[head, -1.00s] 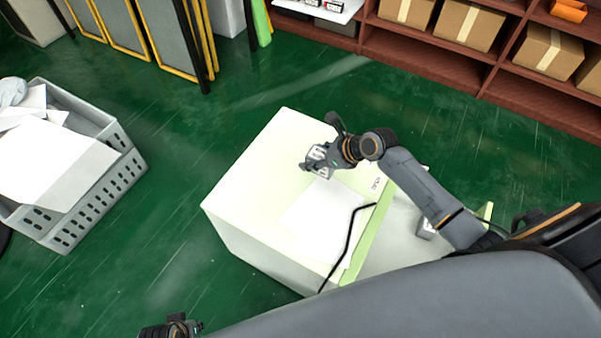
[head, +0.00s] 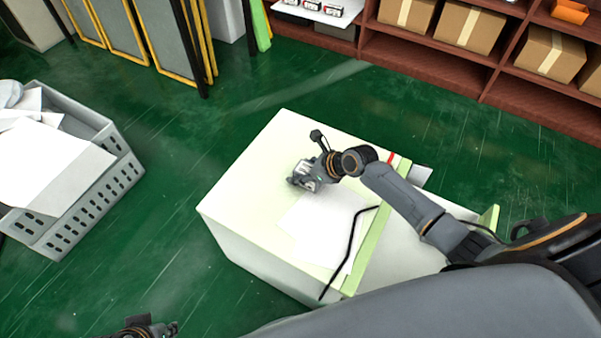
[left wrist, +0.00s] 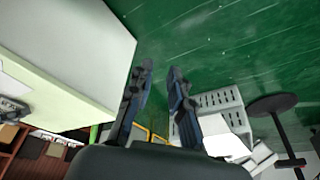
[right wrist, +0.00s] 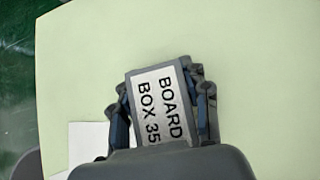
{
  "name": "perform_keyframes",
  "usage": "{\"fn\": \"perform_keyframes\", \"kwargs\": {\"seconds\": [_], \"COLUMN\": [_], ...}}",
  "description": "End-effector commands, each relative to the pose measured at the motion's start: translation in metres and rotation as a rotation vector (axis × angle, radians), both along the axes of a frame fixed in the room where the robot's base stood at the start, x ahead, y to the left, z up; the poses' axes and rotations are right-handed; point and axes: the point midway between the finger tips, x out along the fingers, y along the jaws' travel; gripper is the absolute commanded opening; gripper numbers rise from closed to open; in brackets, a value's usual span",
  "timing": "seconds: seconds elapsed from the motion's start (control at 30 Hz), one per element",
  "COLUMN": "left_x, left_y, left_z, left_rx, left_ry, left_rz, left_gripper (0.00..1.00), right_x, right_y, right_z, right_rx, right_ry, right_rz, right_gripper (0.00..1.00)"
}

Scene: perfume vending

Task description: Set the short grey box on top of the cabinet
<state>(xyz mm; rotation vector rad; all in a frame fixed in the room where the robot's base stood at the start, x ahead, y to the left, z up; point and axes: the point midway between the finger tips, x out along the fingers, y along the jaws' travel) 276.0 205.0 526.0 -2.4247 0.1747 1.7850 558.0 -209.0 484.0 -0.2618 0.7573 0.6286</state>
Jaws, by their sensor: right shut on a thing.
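The short grey box (right wrist: 158,105) has a white label reading "BOARD BOX 35" in the right wrist view. My right gripper (right wrist: 163,82) is shut on it, with fingers along both sides. In the head view the box (head: 307,183) is over the pale cream-green top of the cabinet (head: 252,165); I cannot tell whether it touches the surface. My right gripper (head: 300,178) hides part of it. My left gripper (head: 172,326) is low in the head view, beside the cabinet; its fingers (left wrist: 161,72) are apart and empty in the left wrist view.
A white sheet (head: 315,228) and a black cable (head: 352,240) lie on the cabinet's right part. A grey crate of papers (head: 100,190) stands left. Brown shelves with cardboard boxes (head: 470,28) are behind. The cabinet's left top is clear.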

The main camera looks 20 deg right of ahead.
Motion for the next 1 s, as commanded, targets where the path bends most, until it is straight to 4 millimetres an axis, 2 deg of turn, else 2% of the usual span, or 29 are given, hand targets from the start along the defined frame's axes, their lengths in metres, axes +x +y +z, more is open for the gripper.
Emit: {"fn": "perform_keyframes", "kwargs": {"seconds": [0.33,0.37,0.43,0.47,0.77,0.9,1.0], "left_x": [0.0,0.0,0.0,0.0,0.0,0.002,0.005], "left_y": [0.0,0.0,0.0,0.0,0.0,0.0,-0.001], "left_z": [-0.001,-0.002,-0.002,-0.002,-0.002,0.0,-0.018], "left_rx": [0.0,0.0,0.0,0.0,0.0,-0.001,-0.001], "left_ry": [0.002,0.002,0.002,0.002,0.002,-0.003,0.012], "left_rz": [0.0,0.0,0.0,0.0,0.0,0.0,-0.001], "left_gripper": [0.19,0.19,0.19,0.19,0.19,0.19,0.19], "right_x": [0.0,0.0,0.0,0.0,0.0,-0.002,-0.008], "right_y": [0.0,0.0,0.0,0.0,0.0,-0.002,-0.007], "right_z": [-0.002,-0.002,-0.002,-0.002,-0.001,0.005,0.012], "right_rx": [0.002,0.001,0.0,0.0,0.0,0.001,0.0], "right_ry": [0.0,0.0,0.0,0.0,0.0,-0.001,0.0], "right_rz": [-0.001,-0.001,0.0,0.0,0.0,0.0,-0.001], "right_gripper": [0.1,0.53,0.67,0.69,0.69,0.69,0.69]}}
